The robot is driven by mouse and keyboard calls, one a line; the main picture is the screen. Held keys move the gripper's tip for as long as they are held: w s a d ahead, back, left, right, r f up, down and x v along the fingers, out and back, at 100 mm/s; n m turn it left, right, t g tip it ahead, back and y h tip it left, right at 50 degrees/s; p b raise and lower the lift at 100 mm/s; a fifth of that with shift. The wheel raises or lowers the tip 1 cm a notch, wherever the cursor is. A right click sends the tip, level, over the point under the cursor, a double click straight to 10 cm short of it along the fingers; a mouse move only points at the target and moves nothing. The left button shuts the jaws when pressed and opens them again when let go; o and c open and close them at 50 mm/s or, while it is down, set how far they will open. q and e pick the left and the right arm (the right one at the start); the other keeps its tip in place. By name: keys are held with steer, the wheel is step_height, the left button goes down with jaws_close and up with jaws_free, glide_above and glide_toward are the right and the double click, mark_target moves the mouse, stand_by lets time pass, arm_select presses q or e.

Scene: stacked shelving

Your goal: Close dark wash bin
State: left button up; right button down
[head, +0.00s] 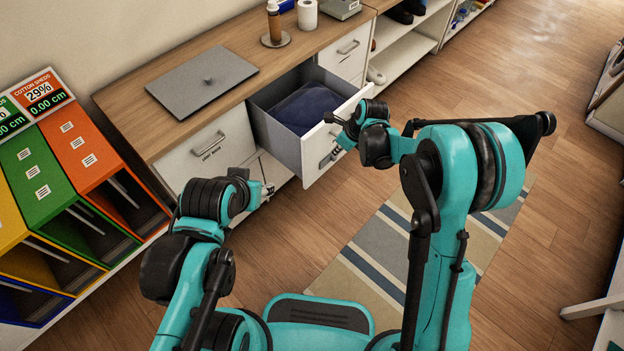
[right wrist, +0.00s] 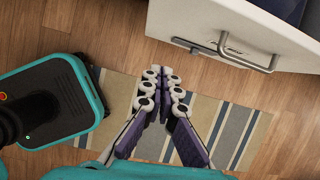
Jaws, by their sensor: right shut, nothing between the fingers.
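A white drawer bin (head: 312,160) stands pulled out from the wooden-topped cabinet, with dark blue cloth (head: 305,108) inside. Its front carries a metal handle (head: 331,157); front and handle (right wrist: 250,58) also show at the upper right of the right wrist view. My right gripper (head: 340,120) is by the right end of the drawer front. In the right wrist view its fingers (right wrist: 165,75) are together and empty, apart from the handle. Whether it touches the front is unclear. My left gripper (head: 265,190) is low before the cabinet, left of the drawer; its fingers are too small to judge.
A closed drawer (head: 215,150) with a label is left of the open one. A grey lid (head: 201,80), a brown bottle (head: 273,20) and a paper roll (head: 307,15) are on the countertop. Coloured bins (head: 75,150) stand left. A striped rug (head: 385,262) covers the floor in front.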

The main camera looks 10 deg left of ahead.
step_height(320, 180, down, 2)
steer(key=a+m, duration=0.1)
arm_select(q)
steer(key=shift+s+f+b, duration=0.2)
steer(key=shift+f+b, duration=0.7)
steer(key=shift+f, duration=0.05)
steer(key=shift+s+f+b, duration=0.15)
steer(key=shift+f+b, duration=0.75)
steer(key=shift+b, duration=0.05)
steer(key=shift+s+f+b, duration=0.2)
steer(key=shift+f+b, duration=0.7)
steer(key=shift+f, duration=0.05)
arm_select(e)
glide_toward(315, 159)
steer(key=shift+s+a+f, duration=0.2)
steer(key=shift+a+f, duration=0.2)
steer(key=shift+f, duration=0.35)
steer(key=shift+s+a+f, duration=0.2)
steer(key=shift+a+f, duration=0.25)
steer(key=shift+f, duration=0.25)
steer(key=shift+s+a+f, duration=0.2)
steer(key=shift+a+f, duration=0.2)
steer(key=shift+f, duration=0.35)
